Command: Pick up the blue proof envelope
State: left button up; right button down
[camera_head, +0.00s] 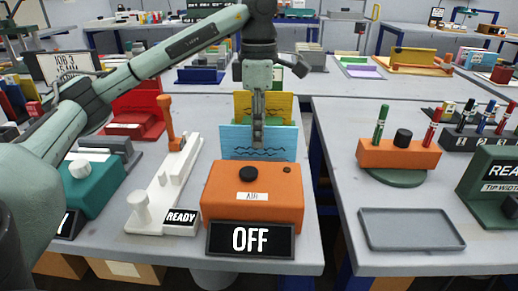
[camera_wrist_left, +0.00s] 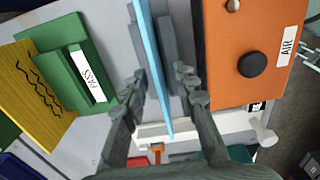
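The blue proof envelope (camera_head: 229,141) stands upright behind the orange AIR box in the head view, with dark wavy lines on its face. In the left wrist view the blue envelope (camera_wrist_left: 152,50) shows edge-on as a thin strip. My left gripper (camera_head: 258,138) points down over it in the head view, with a finger in front of its face. In the left wrist view the fingers of the left gripper (camera_wrist_left: 160,82) are apart, one on each side of the envelope, with gaps showing. My right gripper is not in view.
The orange AIR box (camera_head: 225,188) with an OFF sign (camera_head: 250,239) stands close in front. A yellow envelope (camera_head: 284,106) stands behind, by a green PASS holder (camera_wrist_left: 85,75). A white READY device (camera_head: 165,190) is at left. A grey tray (camera_head: 410,229) lies on the right table.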

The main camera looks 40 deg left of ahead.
pick_arm(q)
jog(key=shift+f, duration=0.85)
jog(key=shift+c, duration=0.2)
grip_shut()
